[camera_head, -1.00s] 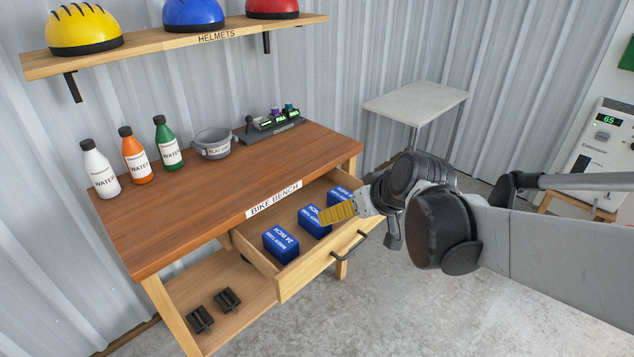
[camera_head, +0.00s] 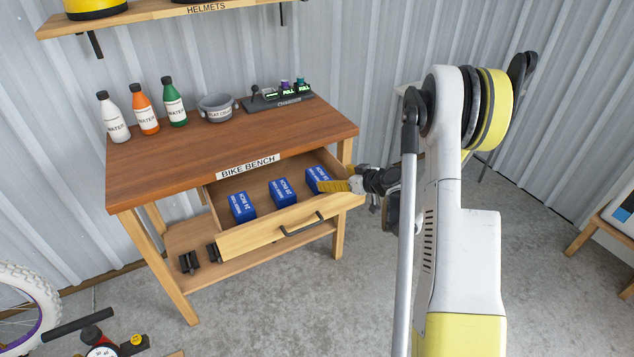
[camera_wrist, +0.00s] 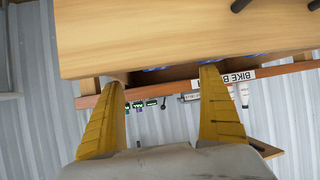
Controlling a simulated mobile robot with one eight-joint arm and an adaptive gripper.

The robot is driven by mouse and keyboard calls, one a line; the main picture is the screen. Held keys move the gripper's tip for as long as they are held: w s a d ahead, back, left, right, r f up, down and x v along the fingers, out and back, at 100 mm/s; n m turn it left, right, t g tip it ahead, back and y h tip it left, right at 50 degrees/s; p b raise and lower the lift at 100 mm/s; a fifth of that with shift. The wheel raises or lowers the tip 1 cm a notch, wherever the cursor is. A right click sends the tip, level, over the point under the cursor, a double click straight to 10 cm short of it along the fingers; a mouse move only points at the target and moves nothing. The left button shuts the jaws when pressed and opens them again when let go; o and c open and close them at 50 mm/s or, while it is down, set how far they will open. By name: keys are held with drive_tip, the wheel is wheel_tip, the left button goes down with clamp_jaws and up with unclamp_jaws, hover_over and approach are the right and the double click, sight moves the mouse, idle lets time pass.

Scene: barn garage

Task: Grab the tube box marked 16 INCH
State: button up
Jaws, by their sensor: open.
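Three blue tube boxes stand in the open drawer (camera_head: 270,232) of the bike bench. The left box (camera_head: 243,207) appears to read 24 INCH. The middle box (camera_head: 283,192) ends in INCH, its number too small to tell. In the wrist view the fingers (camera_wrist: 165,108) are apart and empty, and slivers of blue box (camera_wrist: 155,69) show past the drawer front (camera_wrist: 170,35).
The benchtop (camera_head: 230,145) overhangs the drawer's back. It holds several bottles, a grey bowl (camera_head: 216,108) and a charger (camera_head: 278,97). Black pedals (camera_head: 190,262) lie on the lower shelf. A wheel (camera_head: 25,310) stands at lower left. The floor before the drawer is clear.

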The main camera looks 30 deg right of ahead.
sight(319, 175)
drive_tip(key=b+x, duration=0.2)
drive_tip(key=x, duration=0.6)
drive_tip(key=shift+w+f+b, duration=0.1)
drive_tip(key=shift+f+b, duration=0.05)
drive_tip(key=shift+b, duration=0.2)
drive_tip(key=shift+w+a+f, duration=0.1)
drive_tip(key=shift+w, duration=0.3)
drive_tip(key=shift+s, duration=0.1)
drive_tip(key=c, duration=1.6)
